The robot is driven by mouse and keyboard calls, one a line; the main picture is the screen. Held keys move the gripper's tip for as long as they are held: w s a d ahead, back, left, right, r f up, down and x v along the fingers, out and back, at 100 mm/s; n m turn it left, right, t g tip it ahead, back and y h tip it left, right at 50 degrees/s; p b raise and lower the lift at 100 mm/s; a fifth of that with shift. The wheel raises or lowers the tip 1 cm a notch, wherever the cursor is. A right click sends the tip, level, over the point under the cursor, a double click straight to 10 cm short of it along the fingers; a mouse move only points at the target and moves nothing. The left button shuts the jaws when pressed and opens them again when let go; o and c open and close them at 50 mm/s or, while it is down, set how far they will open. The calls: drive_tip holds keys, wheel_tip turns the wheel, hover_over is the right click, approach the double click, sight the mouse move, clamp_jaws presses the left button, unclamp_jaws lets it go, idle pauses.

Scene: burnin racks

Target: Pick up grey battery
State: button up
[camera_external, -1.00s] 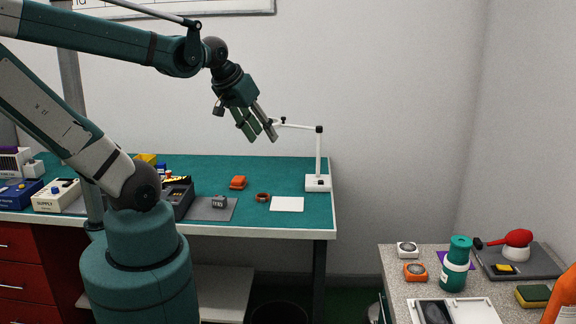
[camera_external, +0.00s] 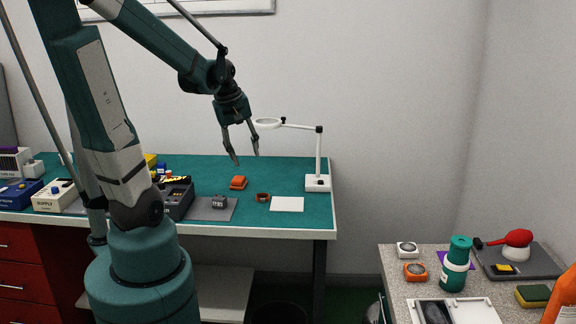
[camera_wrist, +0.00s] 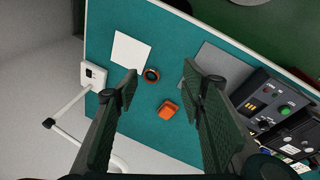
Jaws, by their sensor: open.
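A small dark grey block (camera_external: 219,202), which looks like the grey battery, sits on a grey mat (camera_external: 229,213) near the front edge of the green bench. My gripper (camera_external: 246,158) is open and empty, pointing down above the bench, well above and to the right of the block. In the wrist view the open fingers (camera_wrist: 160,78) frame an orange object (camera_wrist: 168,110). The grey mat also shows there (camera_wrist: 226,62); the block cannot be made out and is probably behind the right finger.
A dark tester box (camera_external: 176,199) stands just left of the mat. An orange-brown ring (camera_external: 262,197) and a white sheet (camera_external: 287,204) lie to the right. A white magnifier lamp (camera_external: 318,182) stands at the bench's right end, its lens near my gripper. A side counter (camera_external: 392,262) holds other items.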

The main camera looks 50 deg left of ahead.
drive_tip(key=a+f+n+g+b, duration=0.1)
drive_tip(key=a+f+n+b, duration=0.2)
drive_tip(key=a+f+n, duration=0.45)
drive_tip(key=n+g+h+b, duration=0.1)
drive_tip(key=n+h+b, duration=0.1)
drive_tip(key=n, duration=0.1)
hover_over(219, 197)
drive_tip(key=f, duration=0.7)
drive_tip(key=shift+s+a+f, duration=0.1)
drive_tip(key=shift+s+f, duration=0.05)
drive_tip(key=shift+s, duration=0.15)
drive_tip(key=shift+s+a+f+n, duration=0.2)
drive_tip(key=shift+a+f+n, duration=0.1)
drive_tip(key=shift+n, duration=0.15)
drive_tip(key=shift+f, duration=0.1)
drive_tip(key=shift+w+d+f, duration=0.1)
drive_tip(key=shift+f, duration=0.5)
drive_tip(key=shift+w+d+f, duration=0.1)
drive_tip(key=shift+f, duration=0.5)
drive_tip(key=shift+f, duration=0.1)
drive_tip(key=shift+w+d+f+b, duration=0.1)
drive_tip(key=shift+f+b, duration=0.1)
drive_tip(key=shift+f, duration=0.6)
drive_tip(key=shift+w+d+f+b, duration=0.15)
drive_tip(key=shift+f+b, duration=0.1)
drive_tip(key=shift+f, duration=0.6)
drive_tip(key=shift+w+d+f+b, duration=0.1)
drive_tip(key=shift+f+b, duration=0.1)
drive_tip(key=shift+f, duration=0.6)
